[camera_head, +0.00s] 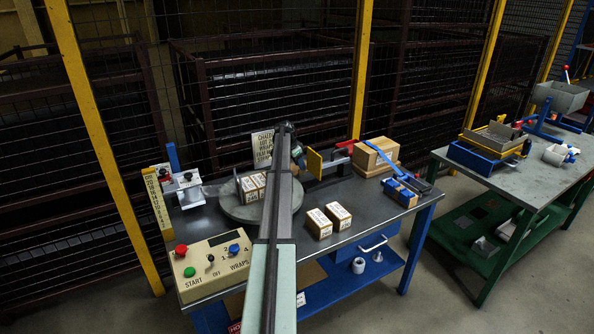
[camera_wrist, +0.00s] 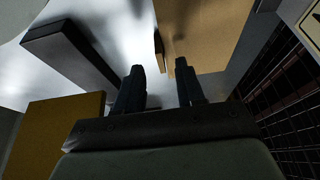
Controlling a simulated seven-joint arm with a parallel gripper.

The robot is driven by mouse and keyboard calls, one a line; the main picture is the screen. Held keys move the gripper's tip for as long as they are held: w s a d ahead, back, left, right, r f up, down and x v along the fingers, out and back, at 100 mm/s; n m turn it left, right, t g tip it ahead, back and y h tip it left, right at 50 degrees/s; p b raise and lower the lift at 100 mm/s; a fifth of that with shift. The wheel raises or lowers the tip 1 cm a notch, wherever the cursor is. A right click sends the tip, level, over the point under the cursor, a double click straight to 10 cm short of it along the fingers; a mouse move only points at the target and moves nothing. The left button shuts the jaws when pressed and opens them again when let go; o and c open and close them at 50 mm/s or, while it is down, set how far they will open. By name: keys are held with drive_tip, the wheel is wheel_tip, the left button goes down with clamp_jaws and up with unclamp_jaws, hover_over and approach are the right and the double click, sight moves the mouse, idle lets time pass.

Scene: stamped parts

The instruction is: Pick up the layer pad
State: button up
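A flat tan panel (camera_wrist: 208,32), which looks like the layer pad, fills the upper middle of the wrist view. It lies just beyond my fingertips, and part of it is cut off by the frame. My gripper (camera_wrist: 159,69) is open, its two dark fingers apart with nothing visibly held between them. I cannot tell whether the right finger touches the panel. In the head view my arm covers the gripper area above the back of the table, and I cannot make out the pad there.
A yellow plate (camera_head: 314,163) stands close to my gripper. Cartons stand on the round turntable (camera_head: 231,206), and two cartons (camera_head: 329,221) stand in front. A brown box (camera_head: 375,155) and blue tool are at right. A wire fence rises behind the table.

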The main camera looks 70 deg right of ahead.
drive_tip(key=x, duration=0.3)
drive_tip(key=shift+f, duration=0.15)
drive_tip(key=shift+c, duration=0.2)
clamp_jaws()
